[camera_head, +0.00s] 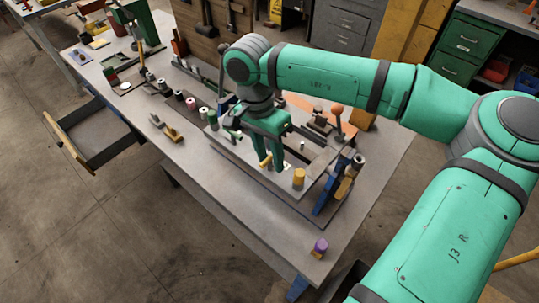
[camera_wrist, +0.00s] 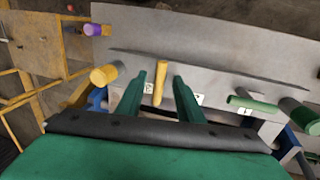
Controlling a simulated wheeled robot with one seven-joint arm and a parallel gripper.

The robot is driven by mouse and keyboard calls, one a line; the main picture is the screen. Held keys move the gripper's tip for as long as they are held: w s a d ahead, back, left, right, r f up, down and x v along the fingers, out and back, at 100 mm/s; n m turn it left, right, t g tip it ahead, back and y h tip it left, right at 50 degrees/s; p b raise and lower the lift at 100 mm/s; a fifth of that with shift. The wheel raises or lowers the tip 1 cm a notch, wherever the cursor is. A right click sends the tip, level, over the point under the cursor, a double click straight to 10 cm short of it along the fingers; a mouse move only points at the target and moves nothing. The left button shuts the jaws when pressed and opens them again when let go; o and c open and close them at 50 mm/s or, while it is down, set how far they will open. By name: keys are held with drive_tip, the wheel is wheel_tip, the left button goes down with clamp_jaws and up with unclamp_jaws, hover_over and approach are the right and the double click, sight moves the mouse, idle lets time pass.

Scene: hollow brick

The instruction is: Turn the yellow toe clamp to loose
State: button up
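The yellow toe clamp's handle (camera_wrist: 160,84) is a short bar standing out between my fingers in the wrist view. It also shows in the head view (camera_head: 266,159), beside my fingertips. My gripper (camera_wrist: 160,78) is open, with one green finger on each side of the handle and a visible gap on both sides. In the head view my gripper (camera_head: 276,168) points down at the front edge of the fixture. The clamp's base is largely hidden by my fingers.
A green handle (camera_wrist: 252,104) lies to the right in the wrist view, near a green cylinder (camera_wrist: 298,115). An orange-knobbed lever (camera_head: 337,112) rises behind.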

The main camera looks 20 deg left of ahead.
clamp_jaws()
drive_tip(key=shift+m, duration=0.3)
drive_tip(key=m, duration=0.3)
drive_tip(key=shift+d+m+g, duration=0.1)
drive_tip(key=shift+m+g, duration=0.2)
drive_tip(key=m+y, duration=0.1)
drive_tip(key=m, duration=0.3)
drive_tip(key=shift+d+m+g, duration=0.1)
drive_tip(key=shift+m+g, duration=0.2)
drive_tip(key=m, duration=0.4)
drive_tip(key=shift+m+y, duration=0.3)
drive_tip(key=shift+y, duration=0.1)
drive_tip(key=shift+s+m+y, duration=0.2)
drive_tip(key=shift+m+y, duration=0.3)
drive_tip(key=shift+m, duration=1.7)
